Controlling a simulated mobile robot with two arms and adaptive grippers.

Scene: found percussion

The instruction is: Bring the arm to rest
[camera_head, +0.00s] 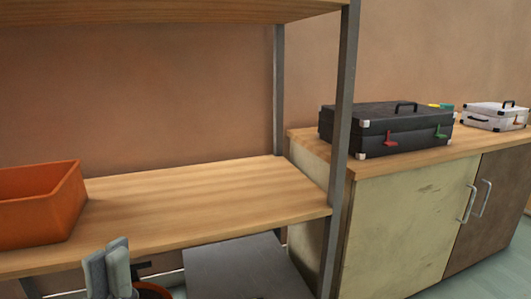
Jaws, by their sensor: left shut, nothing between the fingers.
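My left gripper (108,268) shows at the bottom left of the head view, in front of the front edge of the wooden shelf (215,198). Its grey fingers point up and are shut with nothing between them. Part of it is cut off by the bottom of the picture. My right gripper is not in view.
An orange bin (42,208) stands on the shelf's left end. Grey posts (343,105) hold the shelf. A grey surface (245,268) lies below it. At right, a cabinet (405,225) carries a black case (385,130) and a white case (495,116). The shelf's middle is clear.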

